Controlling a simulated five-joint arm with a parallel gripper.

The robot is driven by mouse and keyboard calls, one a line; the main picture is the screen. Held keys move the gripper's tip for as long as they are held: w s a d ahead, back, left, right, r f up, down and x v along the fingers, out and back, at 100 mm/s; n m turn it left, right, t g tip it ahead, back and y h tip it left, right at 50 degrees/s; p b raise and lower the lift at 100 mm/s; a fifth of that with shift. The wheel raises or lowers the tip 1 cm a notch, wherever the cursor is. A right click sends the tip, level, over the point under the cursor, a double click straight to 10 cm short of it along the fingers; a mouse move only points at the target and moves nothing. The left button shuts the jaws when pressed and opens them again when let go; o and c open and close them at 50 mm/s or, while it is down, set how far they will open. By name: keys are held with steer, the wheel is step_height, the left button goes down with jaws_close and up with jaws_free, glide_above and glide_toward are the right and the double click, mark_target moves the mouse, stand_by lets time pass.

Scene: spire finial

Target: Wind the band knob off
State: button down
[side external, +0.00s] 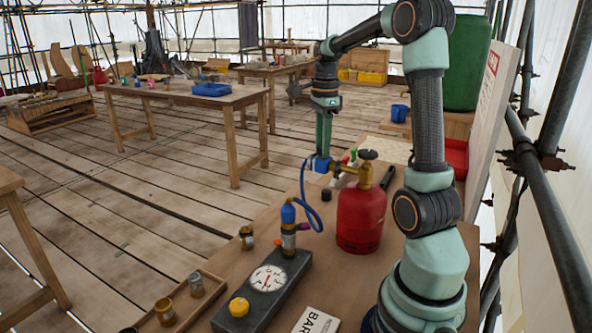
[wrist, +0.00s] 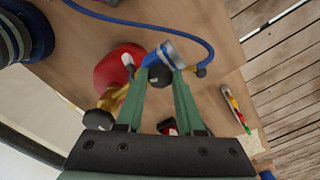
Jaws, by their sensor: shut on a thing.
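My gripper (wrist: 162,64) is in the air beside the red gas canister, its green fingers shut on a blue piece (wrist: 174,53) with a pale band and a dark round end. In the side view my gripper (side external: 321,158) points down, with blue showing at its tips. I cannot tell whether this piece is the band knob. A blue hose (side external: 302,182) runs near the tips; its joins are unclear. A blue-topped, banded post (side external: 289,222) stands upright on the dark gauge block (side external: 239,302).
The red canister (side external: 361,218) with its brass valve (side external: 366,174) stands close to my gripper. Pens (wrist: 236,110) lie on the bench to its right in the wrist view. A wooden tray (side external: 211,301) holds small banded cylinders.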

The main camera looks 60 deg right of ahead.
steer(key=m, duration=0.6)
steer(key=shift+m, duration=0.3)
steer(key=m, duration=0.6)
stand_by(0.4)
steer(key=c, duration=0.5)
jaws_free()
step_height(320, 180, up, 12)
steer(key=shift+r, duration=0.1)
